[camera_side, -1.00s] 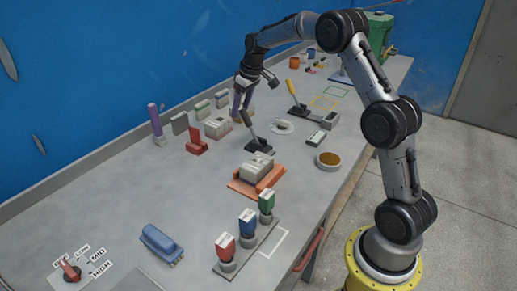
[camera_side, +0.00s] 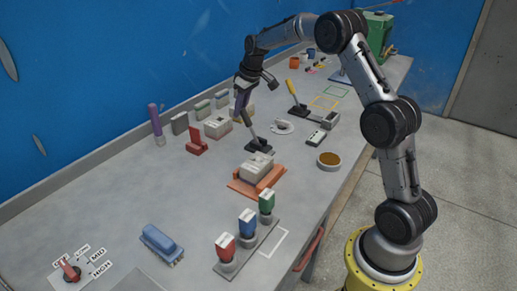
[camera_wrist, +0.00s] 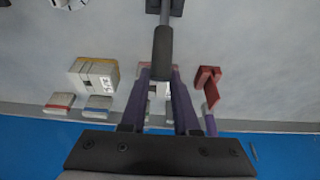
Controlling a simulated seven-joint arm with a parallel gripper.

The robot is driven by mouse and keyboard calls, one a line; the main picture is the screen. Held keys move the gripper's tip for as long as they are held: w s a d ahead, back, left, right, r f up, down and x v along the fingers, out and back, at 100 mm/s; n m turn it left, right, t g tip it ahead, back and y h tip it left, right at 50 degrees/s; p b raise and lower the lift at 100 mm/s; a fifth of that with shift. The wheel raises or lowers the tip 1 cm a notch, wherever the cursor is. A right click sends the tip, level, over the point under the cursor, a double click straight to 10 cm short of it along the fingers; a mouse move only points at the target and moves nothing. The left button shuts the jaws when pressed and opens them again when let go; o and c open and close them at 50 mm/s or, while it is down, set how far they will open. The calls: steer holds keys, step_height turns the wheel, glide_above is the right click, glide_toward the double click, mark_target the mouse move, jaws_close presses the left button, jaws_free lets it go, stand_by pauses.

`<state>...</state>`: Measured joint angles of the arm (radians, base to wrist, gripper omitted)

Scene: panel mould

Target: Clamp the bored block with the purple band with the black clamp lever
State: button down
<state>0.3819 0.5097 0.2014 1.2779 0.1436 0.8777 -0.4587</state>
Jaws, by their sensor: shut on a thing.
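My gripper (camera_wrist: 162,85), with purple fingers, is shut on the dark grip of the black clamp lever (camera_wrist: 163,50). In the side view, my gripper (camera_side: 241,107) is at the upper end of the tilted black clamp lever (camera_side: 249,127), above its black base (camera_side: 259,146). A pale bored block (camera_wrist: 154,91) lies partly hidden behind my fingers in the wrist view, and its band looks pinkish or purple. Another pale block (camera_wrist: 95,75) has a yellow band. In the side view I cannot make out a purple band on any block.
A block sits in an orange fixture (camera_side: 238,186) in front of the black clamp. A yellow-handled clamp (camera_side: 294,93) stands behind right. A red bracket (camera_side: 196,143) and a purple post (camera_side: 156,125) stand to the left. The left middle table is clear.

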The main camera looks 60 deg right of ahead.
steer(key=shift+s, duration=0.1)
steer(key=shift+s+r, duration=0.45)
steer(key=shift+s, duration=0.15)
steer(key=shift+s+r, duration=0.1)
steer(key=shift+s, duration=0.05)
steer(key=shift+s+r, duration=0.25)
steer(key=shift+s, duration=0.35)
